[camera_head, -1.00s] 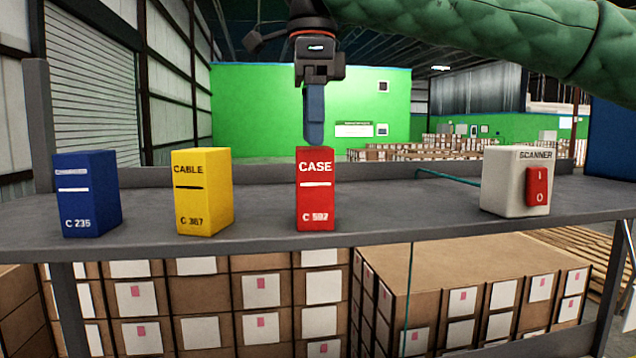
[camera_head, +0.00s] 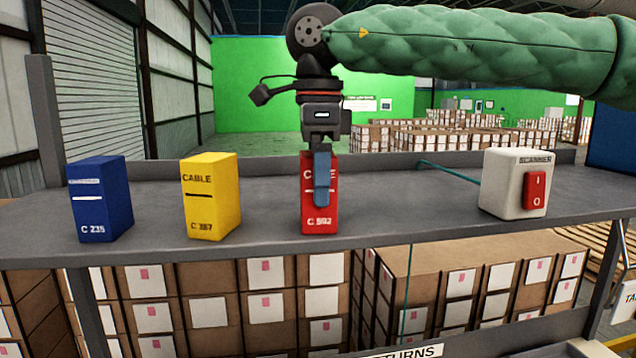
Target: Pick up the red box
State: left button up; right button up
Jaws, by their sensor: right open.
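The red box (camera_head: 311,222), marked "C 592", stands upright on the grey shelf (camera_head: 400,212), in the middle of the view. My right gripper (camera_head: 322,195) points down at the box, its blue finger covering part of the box's front and label. Only one finger shows clearly, edge on; the other seems hidden behind it or the box. The gripper is open, and I cannot tell whether it touches the box. My left gripper is not in view.
A blue box (camera_head: 100,200) and a yellow box (camera_head: 211,198) stand to the left on the shelf. A white scanner (camera_head: 512,184) with a red switch stands to the right. Stacked cartons (camera_head: 440,290) fill the space below. The shelf is clear between the items.

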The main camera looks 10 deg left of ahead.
jog(key=shift+s, duration=0.1)
jog(key=c, duration=1.1)
jog(key=shift+c, duration=0.2)
